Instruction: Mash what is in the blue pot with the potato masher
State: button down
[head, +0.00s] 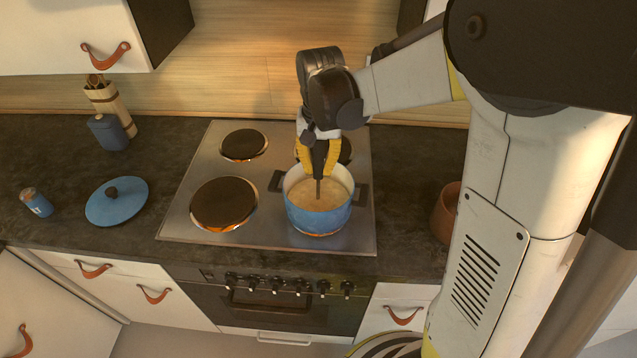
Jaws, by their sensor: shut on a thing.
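The blue pot (318,218) stands on the front right burner of the steel hob. It is open and holds a pale, yellowish mash (305,196). My gripper (318,172), with yellow fingers, is directly above the pot and points down. It is shut on the potato masher (318,188), whose dark handle is between the fingers and whose thin shaft runs down into the pot. The masher's head is hidden in the mash.
A blue lid (117,202) lies on the dark worktop at the left. A small blue jar (37,203), a blue canister (108,132) and a utensil holder (112,104) stand nearby. A brown pot (446,212) is right of the hob (268,232), partly behind my arm.

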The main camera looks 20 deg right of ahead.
jog(key=shift+r+p, duration=3.7)
jog(key=shift+r, duration=1.45)
jog(key=shift+r, duration=0.1)
notch_tip(320, 180, up, 5)
jog(key=p, duration=0.3)
jog(key=shift+p, duration=0.35)
